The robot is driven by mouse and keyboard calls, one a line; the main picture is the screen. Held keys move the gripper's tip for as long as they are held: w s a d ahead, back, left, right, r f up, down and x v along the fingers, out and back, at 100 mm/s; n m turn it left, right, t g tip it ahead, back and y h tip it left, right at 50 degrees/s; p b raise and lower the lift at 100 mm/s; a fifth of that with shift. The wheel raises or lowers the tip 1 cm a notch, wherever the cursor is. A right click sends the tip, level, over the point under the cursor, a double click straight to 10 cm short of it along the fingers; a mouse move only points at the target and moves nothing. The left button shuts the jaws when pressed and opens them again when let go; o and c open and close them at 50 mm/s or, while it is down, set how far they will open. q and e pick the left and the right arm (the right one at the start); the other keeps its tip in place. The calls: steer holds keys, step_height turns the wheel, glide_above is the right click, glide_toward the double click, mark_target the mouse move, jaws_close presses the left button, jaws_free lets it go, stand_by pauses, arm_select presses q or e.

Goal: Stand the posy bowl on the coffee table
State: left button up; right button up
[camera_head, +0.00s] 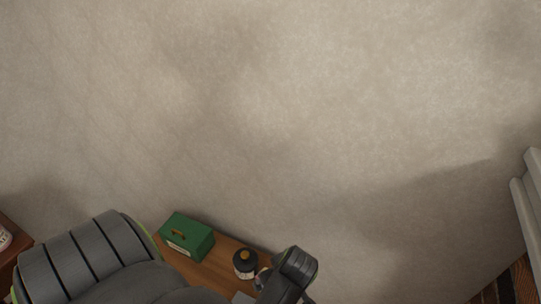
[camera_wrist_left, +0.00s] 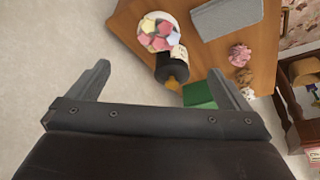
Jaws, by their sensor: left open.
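A round white bowl filled with pink, yellow and white pieces (camera_wrist_left: 158,33), which looks like the posy bowl, stands near the edge of a wooden surface (camera_wrist_left: 205,55) in the left wrist view. My left gripper (camera_wrist_left: 159,70) is open and empty, its fingers apart on either side of the bowl and a dark bottle, short of both. In the head view my left arm comes in from the lower left, and its dark wrist end (camera_head: 292,270) hides most of what is near the bowl. I cannot tell whether this surface is the coffee table. My right gripper is not in view.
A green box (camera_head: 187,237), a grey block (camera_wrist_left: 227,19) and small pink (camera_wrist_left: 240,55) and tan items share the surface. Dark furniture (camera_wrist_left: 292,115) stands right.

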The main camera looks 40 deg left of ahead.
arm_select(q)
steer(key=x, duration=1)
steer(key=shift+f, duration=0.25)
steer(key=shift+w+x, duration=0.15)
steer(key=shift+x, duration=1.4)
steer(key=shift+w+x, duration=0.15)
steer(key=shift+x, duration=1.4)
steer(key=c, duration=1.1)
steer(key=shift+c, duration=0.9)
steer(key=shift+r, duration=0.15)
